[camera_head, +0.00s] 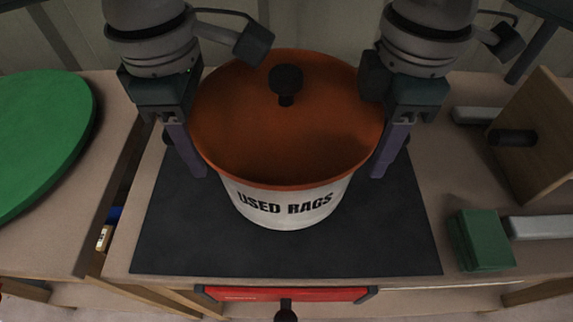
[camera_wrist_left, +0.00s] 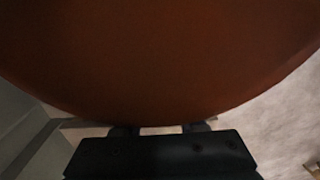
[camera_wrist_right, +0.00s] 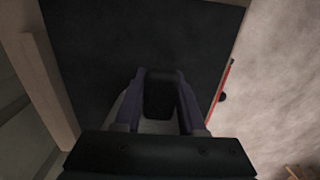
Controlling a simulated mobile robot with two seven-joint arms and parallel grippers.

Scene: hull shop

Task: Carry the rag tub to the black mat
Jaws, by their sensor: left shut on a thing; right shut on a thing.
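The rag tub (camera_head: 285,205) is white, lettered "USED RAGS", with an orange lid (camera_head: 290,140) and a black knob. It is upright, over the middle of the black mat (camera_head: 180,245). I cannot tell whether its base touches the mat. My left gripper (camera_head: 190,160) is shut on its left side and my right gripper (camera_head: 392,160) on its right side. The lid fills the left wrist view (camera_wrist_left: 160,60) and hides that grip. The right wrist view shows my right fingers (camera_wrist_right: 160,95) around a dark part, with the mat (camera_wrist_right: 110,45) below.
A green round top (camera_head: 40,135) stands at the left, past a gap in the bench. A green block (camera_head: 482,240) and a wooden box (camera_head: 540,125) lie right of the mat. A red drawer (camera_head: 285,295) is below the front edge.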

